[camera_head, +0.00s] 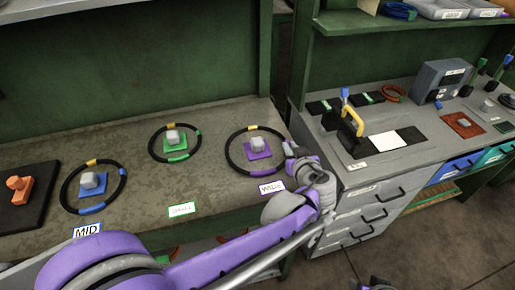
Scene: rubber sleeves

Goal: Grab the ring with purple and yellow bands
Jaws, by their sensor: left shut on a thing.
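The black ring with a yellow band and a purple band (229,155) lies on the worn grey bench around a purple square base with a grey knob (258,148). The yellow band is at its far side. A white label reading WIDE (271,187) is in front of it. My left gripper (293,154) is at the ring's right edge, shut on the ring. The fingers cover that part of the rim. A small grey and purple part at the bottom edge looks like my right gripper (373,285); its fingers cannot be made out.
A ring with green and yellow bands (151,145) and one with blue and yellow bands (64,192) lie to the left around their own knobs. An orange knob on a black plate (38,215) is at far left. A grey drawer cabinet (365,213) with tools stands at right.

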